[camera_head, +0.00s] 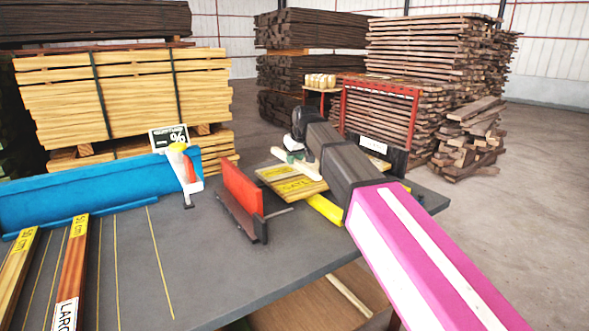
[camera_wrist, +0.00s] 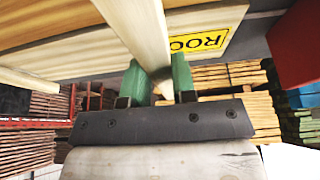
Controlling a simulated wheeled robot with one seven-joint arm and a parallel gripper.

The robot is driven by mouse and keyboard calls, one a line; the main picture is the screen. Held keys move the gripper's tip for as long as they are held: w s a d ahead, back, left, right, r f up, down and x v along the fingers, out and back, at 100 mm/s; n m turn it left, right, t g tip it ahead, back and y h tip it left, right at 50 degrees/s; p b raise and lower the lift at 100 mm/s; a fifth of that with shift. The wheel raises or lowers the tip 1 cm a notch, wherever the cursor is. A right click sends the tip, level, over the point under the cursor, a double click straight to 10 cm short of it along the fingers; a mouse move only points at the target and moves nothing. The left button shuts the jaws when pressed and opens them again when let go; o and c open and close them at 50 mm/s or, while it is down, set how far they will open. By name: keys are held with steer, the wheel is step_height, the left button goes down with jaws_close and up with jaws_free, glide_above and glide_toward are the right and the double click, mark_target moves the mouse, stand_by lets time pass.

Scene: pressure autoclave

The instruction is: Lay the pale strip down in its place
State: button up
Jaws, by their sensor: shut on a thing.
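The pale strip (camera_head: 297,164) is a light wooden stick, seen in the head view near the far edge of the dark table (camera_head: 205,260). My gripper (camera_head: 291,157), with green fingers, is shut on it. In the wrist view the strip (camera_wrist: 145,35) runs up between the two green fingertips of my gripper (camera_wrist: 159,80). A second pale length of wood crosses at the left there. A flat board with yellow labels (camera_head: 290,185) lies beneath the strip in the head view. I cannot tell whether the strip touches it.
A red and black upright piece (camera_head: 242,195) stands left of the board. A blue trough (camera_head: 90,190) with a white-and-red tool (camera_head: 183,165) is at the left. Labelled wooden strips (camera_head: 72,270) lie at the front left. Bare table lies between.

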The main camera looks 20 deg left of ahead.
mark_target(295, 167)
steer(key=shift+f, duration=2)
steer(key=shift+f, duration=0.25)
steer(key=o, duration=0.9)
steer(key=shift+r, duration=0.1)
steer(key=shift+r, duration=0.25)
steer(key=v, duration=1.1)
steer(key=shift+s+d+r, duration=0.1)
steer(key=shift+s+r, duration=0.05)
steer(key=shift+r, duration=0.25)
